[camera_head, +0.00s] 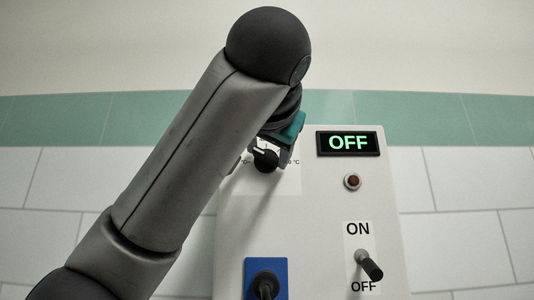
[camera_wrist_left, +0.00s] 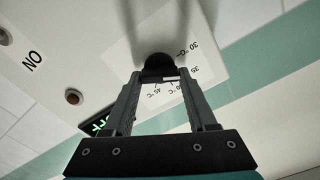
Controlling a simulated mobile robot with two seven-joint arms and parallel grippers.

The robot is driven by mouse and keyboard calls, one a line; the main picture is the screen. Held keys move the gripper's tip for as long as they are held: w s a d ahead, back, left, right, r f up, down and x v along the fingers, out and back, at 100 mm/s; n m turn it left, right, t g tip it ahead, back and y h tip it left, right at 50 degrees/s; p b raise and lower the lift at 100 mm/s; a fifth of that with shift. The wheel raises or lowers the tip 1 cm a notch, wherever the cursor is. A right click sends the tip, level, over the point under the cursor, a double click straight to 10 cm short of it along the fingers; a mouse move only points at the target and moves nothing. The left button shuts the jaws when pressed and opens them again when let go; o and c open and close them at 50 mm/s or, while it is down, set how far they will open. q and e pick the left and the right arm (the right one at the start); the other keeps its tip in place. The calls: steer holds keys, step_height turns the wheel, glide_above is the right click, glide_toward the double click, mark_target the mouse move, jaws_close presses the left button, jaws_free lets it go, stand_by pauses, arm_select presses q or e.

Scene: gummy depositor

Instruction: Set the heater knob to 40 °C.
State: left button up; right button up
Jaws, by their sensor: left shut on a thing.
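The heater knob (camera_head: 266,161) is small and black, on a white dial label (camera_head: 287,181) at the upper left of the panel. My left gripper (camera_wrist_left: 160,76) is shut on the knob, one finger on each side of it, in the left wrist view. The knob (camera_wrist_left: 158,65) shows between the fingertips there. Scale marks including 30 °C, 35 and 45 °C show around it, some of them partly hidden by the fingers. I cannot read the knob's exact setting. In the head view my left arm covers part of the dial. My right gripper is not in view.
The panel (camera_head: 322,220) has a display (camera_head: 348,143) reading OFF, a dark red lamp (camera_head: 352,181) and a lever switch (camera_head: 368,264) tilted toward OFF. The wall behind is tiled.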

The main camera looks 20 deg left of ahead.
arm_select(q)
steer(key=m, duration=0.6)
steer(key=shift+d+b, duration=0.1)
steer(key=shift+b, duration=0.2)
steer(key=m, duration=0.6)
steer(key=shift+f, duration=0.15)
steer(key=o, duration=1.4)
steer(key=shift+c, duration=0.2)
steer(key=b+v, duration=0.8)
steer(key=v, duration=0.7)
steer(key=shift+b, duration=0.35)
steer(key=shift+s+d, duration=0.1)
